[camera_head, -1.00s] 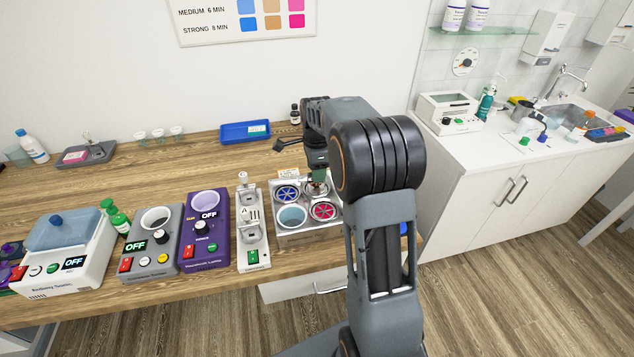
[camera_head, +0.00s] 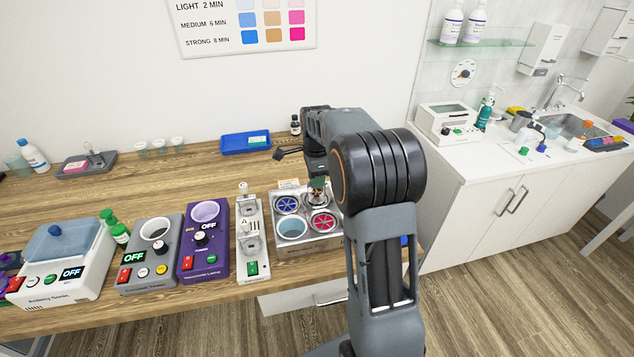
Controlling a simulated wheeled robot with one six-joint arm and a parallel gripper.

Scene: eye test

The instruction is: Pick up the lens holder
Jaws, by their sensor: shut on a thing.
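My gripper (camera_head: 317,184) points down over the back right well of a metal four-well unit (camera_head: 308,243). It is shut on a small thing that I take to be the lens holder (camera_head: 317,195). Only a small brownish part of it shows at the well, below the green fingertips. My arm hides part of the right side of the unit. I cannot tell whether the lens holder is clear of the well or still inside it.
Left of the unit stand a narrow white device marked A (camera_head: 251,240), a purple device (camera_head: 204,245), a grey device (camera_head: 151,255) and a white device with a blue lid (camera_head: 60,250). A blue tray (camera_head: 245,143) lies behind. Bare wood (camera_head: 190,180) lies between.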

